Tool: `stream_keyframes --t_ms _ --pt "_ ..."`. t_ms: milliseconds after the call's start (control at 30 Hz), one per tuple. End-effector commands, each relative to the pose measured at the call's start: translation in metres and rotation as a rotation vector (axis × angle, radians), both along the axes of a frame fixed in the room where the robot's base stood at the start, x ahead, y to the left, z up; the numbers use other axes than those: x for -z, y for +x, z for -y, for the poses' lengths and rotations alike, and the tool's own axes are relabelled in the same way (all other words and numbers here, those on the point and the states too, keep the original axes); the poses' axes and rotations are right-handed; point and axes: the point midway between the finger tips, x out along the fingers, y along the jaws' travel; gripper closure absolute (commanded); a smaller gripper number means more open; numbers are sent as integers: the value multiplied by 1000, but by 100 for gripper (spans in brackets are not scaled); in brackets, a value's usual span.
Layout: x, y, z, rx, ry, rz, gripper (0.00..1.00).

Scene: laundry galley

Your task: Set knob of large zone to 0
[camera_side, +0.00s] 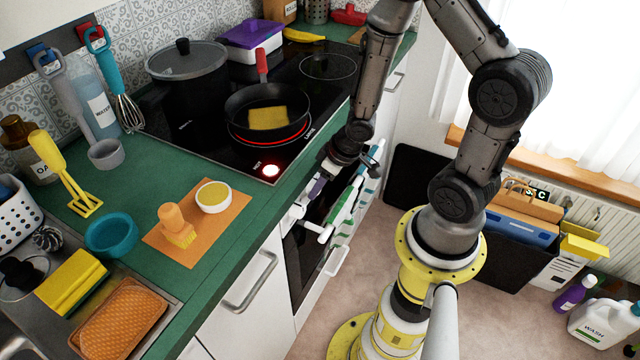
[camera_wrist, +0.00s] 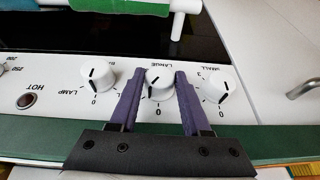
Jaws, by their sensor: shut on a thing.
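A dark pointer line shows on the knob's face, slanting and not straight at the 0 mark (camera_wrist: 158,112). In the side view my gripper (camera_side: 318,186) is at the oven front, and the knob is hidden there. A burner glows red under the pan (camera_side: 267,112).
The SMALL knob (camera_wrist: 214,84) and another knob (camera_wrist: 97,78) flank the held one. A HOT lamp (camera_wrist: 27,100) sits at the far left. A rail with hanging towels (camera_side: 341,212) lies close by the gripper. The green counter edge (camera_side: 262,215) runs alongside.

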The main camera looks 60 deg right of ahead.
Motion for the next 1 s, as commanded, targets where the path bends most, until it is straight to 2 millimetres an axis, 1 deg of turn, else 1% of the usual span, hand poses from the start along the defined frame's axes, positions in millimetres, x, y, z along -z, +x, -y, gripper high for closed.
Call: stream_keyframes --t_ms 200,233,367,400,767,867,1000 --pt "-1 2 1 2 0 6 100" --pt "-2 2 1 2 0 6 49" --pt "-1 1 0 2 1 4 26" --pt "-1 1 0 2 1 4 24" --pt "-3 -1 0 2 2 2 24" --pt "-10 -3 1 1 0 3 24" --pt "-25 -9 1 3 0 3 24"
